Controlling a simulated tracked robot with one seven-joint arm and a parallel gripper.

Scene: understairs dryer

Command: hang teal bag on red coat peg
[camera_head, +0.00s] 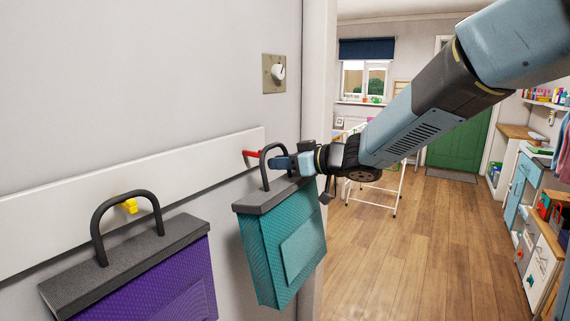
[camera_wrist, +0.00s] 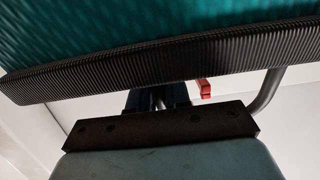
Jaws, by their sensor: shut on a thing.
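The teal bag (camera_head: 284,248) hangs tilted from my gripper (camera_head: 284,163), which is shut on its dark handle or top edge; the exact grip point is hard to make out. The bag's dark handle loop (camera_head: 268,160) rises just beside the red coat peg (camera_head: 251,153) on the white rail. I cannot tell whether the loop is around the peg or only in front of it. In the wrist view the teal bag (camera_wrist: 150,22) fills the top, and the red peg (camera_wrist: 203,88) shows beyond its dark rim, near the handle (camera_wrist: 266,90). My fingers are mostly hidden there.
A purple bag (camera_head: 150,285) hangs by its handle at the yellow peg (camera_head: 127,206), left on the same white rail (camera_head: 50,225). A dial (camera_head: 278,72) is on the wall above. A white drying rack (camera_head: 385,195) stands behind my arm. The wooden floor at right is clear.

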